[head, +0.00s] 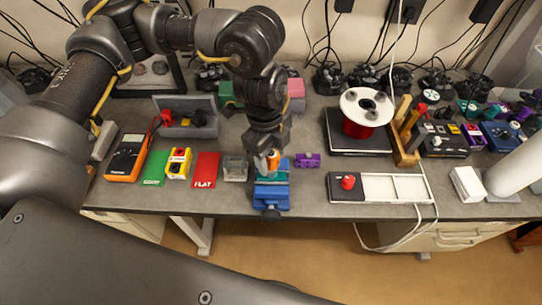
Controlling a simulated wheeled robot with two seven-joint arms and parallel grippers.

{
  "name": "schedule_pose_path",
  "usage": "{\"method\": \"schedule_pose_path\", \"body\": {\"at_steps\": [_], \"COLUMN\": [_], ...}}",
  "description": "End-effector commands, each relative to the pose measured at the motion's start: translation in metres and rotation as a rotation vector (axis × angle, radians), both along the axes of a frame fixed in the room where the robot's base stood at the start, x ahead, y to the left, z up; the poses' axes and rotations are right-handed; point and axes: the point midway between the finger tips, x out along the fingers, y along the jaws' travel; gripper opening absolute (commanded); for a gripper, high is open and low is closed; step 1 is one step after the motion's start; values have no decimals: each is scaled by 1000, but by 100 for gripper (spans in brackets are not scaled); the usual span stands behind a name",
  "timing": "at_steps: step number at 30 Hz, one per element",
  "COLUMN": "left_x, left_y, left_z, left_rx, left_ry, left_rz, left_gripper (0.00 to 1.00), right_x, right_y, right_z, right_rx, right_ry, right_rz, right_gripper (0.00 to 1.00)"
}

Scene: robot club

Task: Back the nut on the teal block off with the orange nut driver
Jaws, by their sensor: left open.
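The teal block (280,176) sits in a blue vise (271,196) near the front edge of the bench. The orange nut driver (273,158) shows as an orange handle above the block and looks roughly upright. My left gripper (267,160) points down right at the handle, with its jaws open. Its fingers and wrist hide part of the driver, so I cannot tell whether they touch it. The nut is hidden from this view. My right gripper is not in view.
A white tray (380,188) is further right.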

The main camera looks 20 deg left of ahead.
Motion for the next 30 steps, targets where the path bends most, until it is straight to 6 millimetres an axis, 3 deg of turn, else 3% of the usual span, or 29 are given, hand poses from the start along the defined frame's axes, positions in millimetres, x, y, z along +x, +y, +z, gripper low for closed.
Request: {"method": "schedule_pose_path", "body": {"at_steps": [6, 12, 21, 30], "left_x": [0, 0, 0, 0], "left_y": [-1, 0, 0, 0], "left_z": [-2, -1, 0, 0], "left_rx": [1, 1, 0, 0], "left_ry": [-1, -1, 0, 0], "left_rz": [-375, -633, -686, -684], "left_gripper": [55, 55, 55, 15], "right_x": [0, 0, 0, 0], "right_y": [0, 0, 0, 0], "right_z": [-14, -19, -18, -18], "right_rx": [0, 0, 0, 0], "right_ry": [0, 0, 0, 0], "right_rz": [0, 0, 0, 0], "right_gripper": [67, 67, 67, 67]}}
